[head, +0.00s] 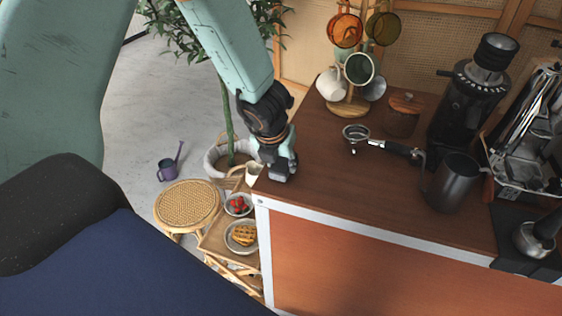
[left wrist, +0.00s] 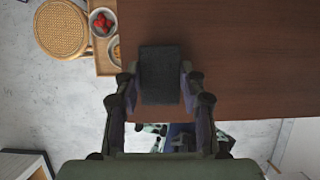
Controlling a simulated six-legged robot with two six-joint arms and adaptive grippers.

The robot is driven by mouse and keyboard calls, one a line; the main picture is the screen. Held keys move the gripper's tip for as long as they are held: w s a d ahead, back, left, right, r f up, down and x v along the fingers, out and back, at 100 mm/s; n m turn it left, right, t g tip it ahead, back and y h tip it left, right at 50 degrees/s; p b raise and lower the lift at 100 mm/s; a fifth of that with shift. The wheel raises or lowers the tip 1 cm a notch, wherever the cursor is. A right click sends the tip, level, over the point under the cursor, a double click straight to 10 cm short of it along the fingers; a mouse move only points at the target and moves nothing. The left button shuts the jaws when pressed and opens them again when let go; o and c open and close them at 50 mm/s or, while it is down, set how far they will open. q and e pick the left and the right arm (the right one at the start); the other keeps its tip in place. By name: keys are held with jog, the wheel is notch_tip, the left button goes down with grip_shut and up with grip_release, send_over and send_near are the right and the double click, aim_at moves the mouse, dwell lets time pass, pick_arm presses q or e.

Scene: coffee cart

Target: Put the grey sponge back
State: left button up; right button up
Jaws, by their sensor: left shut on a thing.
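My right gripper is not in view.
A portafilter (head: 356,135), a mug tree (head: 348,105), a wooden-lidded jar (head: 402,115), a grinder (head: 470,100) and a dark pitcher (head: 453,182) stand on the counter. Left of it are a rattan stool (head: 187,205) and a low stand with a waffle plate (head: 241,237). The counter's front middle is clear.

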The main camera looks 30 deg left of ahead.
pick_arm(q)
jog(key=shift+f, duration=0.2)
jog(key=o, duration=1)
jog(key=shift+a, duration=0.1)
jog(key=shift+r+p, duration=0.3)
jog(key=shift+r, duration=0.2)
jog(key=shift+p+v, duration=2.35)
jog(key=shift+v, duration=3.3)
